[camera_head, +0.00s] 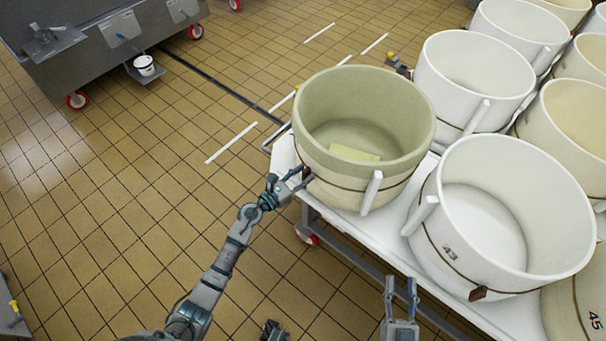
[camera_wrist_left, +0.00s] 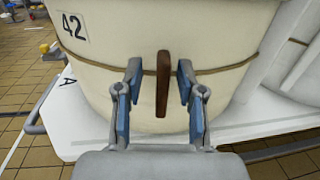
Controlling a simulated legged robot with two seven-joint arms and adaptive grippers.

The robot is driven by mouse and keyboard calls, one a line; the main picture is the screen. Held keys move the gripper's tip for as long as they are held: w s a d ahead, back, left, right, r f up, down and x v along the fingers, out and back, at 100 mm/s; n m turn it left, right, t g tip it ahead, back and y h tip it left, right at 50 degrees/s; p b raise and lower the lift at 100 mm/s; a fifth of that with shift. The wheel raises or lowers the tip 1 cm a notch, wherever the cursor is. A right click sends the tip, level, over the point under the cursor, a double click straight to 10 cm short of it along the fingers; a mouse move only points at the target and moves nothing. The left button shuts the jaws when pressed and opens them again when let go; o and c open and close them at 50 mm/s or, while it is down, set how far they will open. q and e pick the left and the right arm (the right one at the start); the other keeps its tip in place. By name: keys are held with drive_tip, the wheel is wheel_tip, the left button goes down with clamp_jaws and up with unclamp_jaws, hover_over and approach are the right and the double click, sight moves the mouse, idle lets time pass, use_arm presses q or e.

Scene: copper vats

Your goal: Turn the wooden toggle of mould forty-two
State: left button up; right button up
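Mould forty-two (camera_head: 330,165) is a cream tub with a greenish inside at the near left corner of the white table. Its number 42 (camera_wrist_left: 73,26) shows in the left wrist view. Its brown wooden toggle (camera_wrist_left: 163,92) stands upright on the cord (camera_wrist_left: 225,68) around the tub; in the head view my gripper hides it. My left gripper (camera_head: 299,180) is at the tub's near left side. In the left wrist view its open fingers (camera_wrist_left: 159,76) stand either side of the toggle, with gaps visible. My right gripper (camera_head: 401,292) is open and empty before the table's front edge.
Mould 43 (camera_head: 448,230) stands right of forty-two, with its own brown toggle (camera_head: 478,294). Several white and cream moulds crowd the white table (camera_head: 385,226). A grey steel vat (camera_head: 110,50) on wheels is at top left. The tiled floor (camera_head: 150,190) left is clear.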

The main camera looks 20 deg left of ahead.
use_arm(q)
drive_tip(key=c, duration=0.5)
drive_tip(key=shift+d, duration=0.1)
clamp_jaws()
use_arm(e)
drive_tip(key=shift+d, duration=0.15)
